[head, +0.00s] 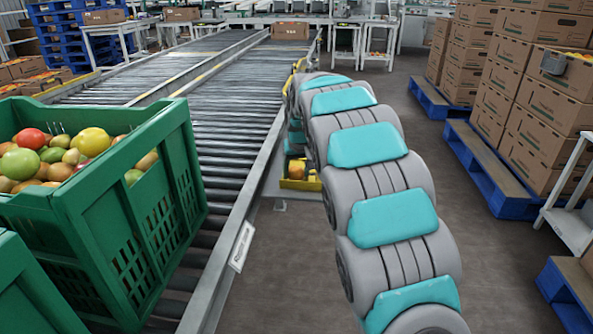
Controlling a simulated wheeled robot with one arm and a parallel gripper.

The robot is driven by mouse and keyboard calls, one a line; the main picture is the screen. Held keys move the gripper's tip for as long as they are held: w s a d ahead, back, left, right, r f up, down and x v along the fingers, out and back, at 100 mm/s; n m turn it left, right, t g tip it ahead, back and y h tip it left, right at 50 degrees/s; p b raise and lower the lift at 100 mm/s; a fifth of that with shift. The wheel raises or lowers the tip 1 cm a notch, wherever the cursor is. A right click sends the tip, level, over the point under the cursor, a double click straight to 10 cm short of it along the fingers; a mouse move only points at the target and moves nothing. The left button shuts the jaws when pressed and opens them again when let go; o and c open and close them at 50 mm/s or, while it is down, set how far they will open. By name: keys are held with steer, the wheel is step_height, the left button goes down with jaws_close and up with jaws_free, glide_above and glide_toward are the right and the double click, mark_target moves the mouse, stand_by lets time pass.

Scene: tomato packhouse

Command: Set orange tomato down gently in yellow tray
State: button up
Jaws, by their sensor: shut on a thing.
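The yellow tray (302,186) is small in the head view, low on the right side of the conveyor, partly hidden behind my arm. An orange tomato (297,169) shows at the tray, directly below the end of my arm. My gripper (294,157) points down at it, small and mostly hidden by the arm links. It is shut on the orange tomato. I cannot tell whether the tomato touches the tray floor. The fingertips and the right part of the tray are hidden.
A green crate (130,215) of mixed tomatoes stands at left, with another crate (30,295) nearer. Roller conveyors (215,90) run away from me. Cartons (520,100) on blue pallets (490,170) stand at right. The floor between is clear.

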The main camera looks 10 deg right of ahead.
steer(key=o, duration=1)
steer(key=c, duration=0.3)
steer(key=shift+c, duration=0.2)
steer(key=shift+r+p, duration=1.45)
steer(key=shift+r, duration=2.1)
